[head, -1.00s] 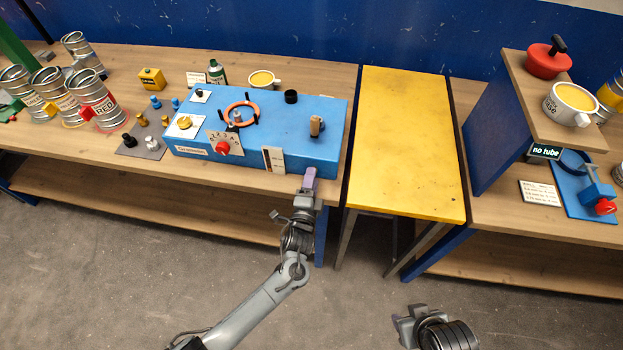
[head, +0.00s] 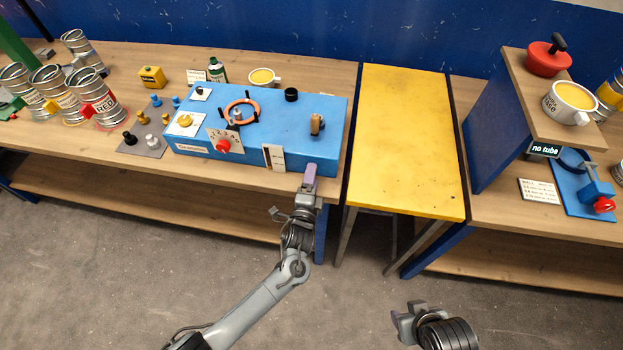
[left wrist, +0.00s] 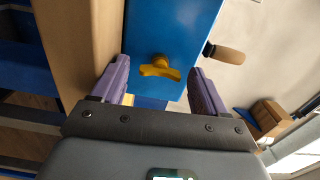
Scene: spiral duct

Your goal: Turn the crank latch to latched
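The blue box (head: 275,118) stands on the wooden bench. A tan-handled crank (head: 317,124) stands up from its top near the right end; its handle shows at the right in the left wrist view (left wrist: 225,54). A yellow wing-shaped knob (left wrist: 160,68) sits on a blue face of the box; the head view does not show it. I cannot tell which is the crank latch. My left gripper (head: 310,177) is at the box's front right. Its purple fingers are open on either side of the knob in the left wrist view, apart from it. My right gripper (head: 408,316) hangs low, away from the box.
An orange ring handle (head: 257,108), a red knob (head: 222,146) and a white card (head: 274,157) are on the box. Metal cans (head: 98,100) stand at the left. The yellow table (head: 408,140) right of the box is clear. The bench edge runs close beside my left gripper.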

